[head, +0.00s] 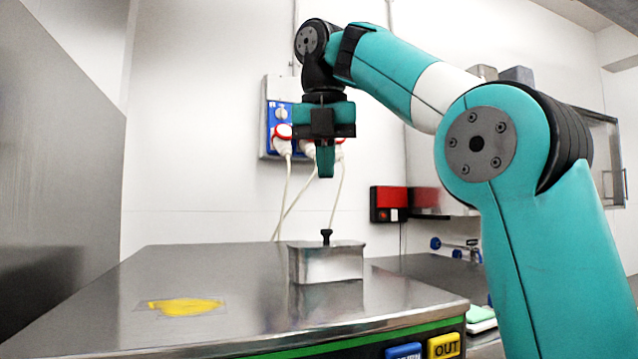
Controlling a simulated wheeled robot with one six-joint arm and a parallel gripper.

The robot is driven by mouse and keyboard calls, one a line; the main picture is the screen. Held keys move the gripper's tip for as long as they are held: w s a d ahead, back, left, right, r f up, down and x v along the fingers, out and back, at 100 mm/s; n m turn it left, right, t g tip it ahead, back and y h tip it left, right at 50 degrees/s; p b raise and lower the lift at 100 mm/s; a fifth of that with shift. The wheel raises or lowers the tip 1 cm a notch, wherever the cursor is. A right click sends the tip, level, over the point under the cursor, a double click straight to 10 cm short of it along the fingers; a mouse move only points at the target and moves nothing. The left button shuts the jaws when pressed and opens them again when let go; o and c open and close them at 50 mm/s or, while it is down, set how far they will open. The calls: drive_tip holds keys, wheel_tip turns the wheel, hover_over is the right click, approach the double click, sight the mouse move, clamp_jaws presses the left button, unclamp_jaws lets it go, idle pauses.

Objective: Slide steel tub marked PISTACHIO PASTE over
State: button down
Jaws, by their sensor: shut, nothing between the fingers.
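A steel tub (328,264) with a lid and a black knob (326,236) stands upright on the steel top (230,268) of a machine, near its right side. No PISTACHIO PASTE marking can be read on it from here. My gripper (325,176) points straight down above the tub, its fingers shut with nothing between them. A clear gap separates the fingertips from the knob. A yellow patch (185,306) lies on the steel top to the left of the tub, with a faint clear outline around it.
A tall steel panel (60,180) rises on the left. Plugs and white cables (287,190) hang on the back wall. Blue and yellow OUT buttons (444,346) sit on the machine's front. A tap (455,246) is at the right. The top left of the tub is mostly clear.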

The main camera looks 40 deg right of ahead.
drive_tip(key=b, duration=0.4)
approach(329, 244)
wheel_tip(329, 244, down, 5)
drive_tip(key=s+a, duration=0.2)
drive_tip(key=shift+w+d+r+p, duration=0.2)
drive_tip(key=shift+w+d+p, duration=0.55)
drive_tip(key=shift+d+p, duration=0.15)
drive_tip(key=shift+w+d, duration=0.4)
drive_tip(key=shift+w, duration=0.05)
drive_tip(key=shift+w+d+r+p, duration=0.15)
drive_tip(key=shift+w+d+p, duration=0.65)
drive_tip(key=shift+p, duration=0.15)
drive_tip(key=shift+w+d+f, duration=0.1)
drive_tip(key=shift+w+f, duration=0.05)
drive_tip(key=shift+f, duration=0.1)
